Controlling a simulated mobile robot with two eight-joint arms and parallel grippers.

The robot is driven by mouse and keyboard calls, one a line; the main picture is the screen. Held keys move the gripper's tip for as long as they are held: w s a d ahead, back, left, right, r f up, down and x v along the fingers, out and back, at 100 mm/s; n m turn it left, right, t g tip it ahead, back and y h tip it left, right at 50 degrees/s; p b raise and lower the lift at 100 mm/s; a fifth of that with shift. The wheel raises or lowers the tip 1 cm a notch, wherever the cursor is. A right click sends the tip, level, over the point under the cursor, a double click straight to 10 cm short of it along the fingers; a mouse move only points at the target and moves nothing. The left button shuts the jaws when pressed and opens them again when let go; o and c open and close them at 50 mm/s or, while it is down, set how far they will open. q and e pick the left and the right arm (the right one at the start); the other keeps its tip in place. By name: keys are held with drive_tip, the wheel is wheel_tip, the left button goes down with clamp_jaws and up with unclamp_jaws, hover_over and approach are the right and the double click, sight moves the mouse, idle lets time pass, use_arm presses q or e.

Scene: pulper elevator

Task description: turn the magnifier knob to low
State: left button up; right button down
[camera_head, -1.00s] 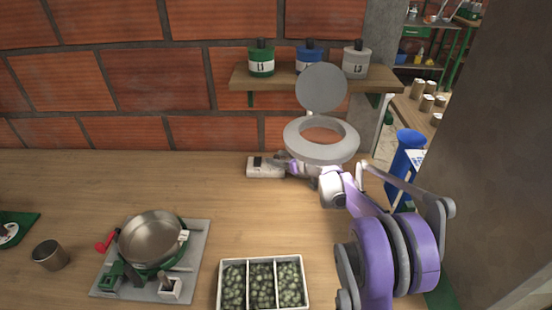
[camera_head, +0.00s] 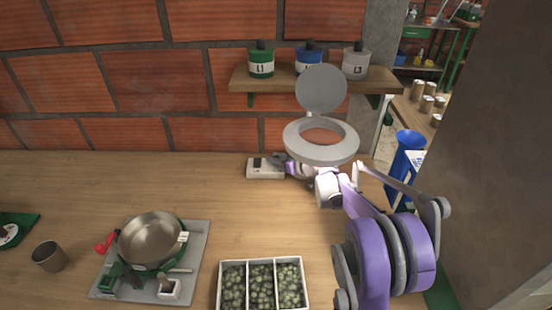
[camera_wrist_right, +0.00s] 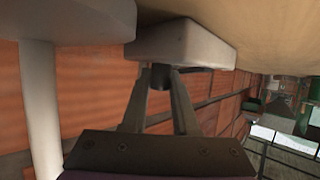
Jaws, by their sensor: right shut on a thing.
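The magnifier (camera_head: 321,141) has a pale ring head with a grey round lid (camera_head: 321,89) raised above it. Its white base box (camera_head: 265,169) sits on the table below and left of the ring. My right gripper (camera_head: 284,161) is at the right part of this box. In the right wrist view, my right gripper's fingers (camera_wrist_right: 161,78) are shut on a small dark knob (camera_wrist_right: 161,76) on the side of the white box (camera_wrist_right: 185,42). The knob is mostly hidden between the fingertips, so its setting cannot be read. My left gripper is not in view.
A white tray with three sections of green beans (camera_head: 262,284) stands in front. A metal pan on a green stand (camera_head: 150,239) and a metal cup (camera_head: 49,257) are at left. A shelf (camera_head: 300,79) holds three labelled bottles.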

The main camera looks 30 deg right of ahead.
drive_tip(key=shift+m+h, duration=0.6)
drive_tip(key=shift+h, duration=0.1)
drive_tip(key=c, duration=0.7)
unclamp_jaws()
drive_tip(key=shift+s, duration=0.1)
drive_tip(key=p+v, duration=0.1)
drive_tip(key=v, duration=0.9)
drive_tip(key=shift+s+r+p, duration=0.15)
drive_tip(key=shift+s+p, duration=0.15)
drive_tip(key=shift+p, duration=0.05)
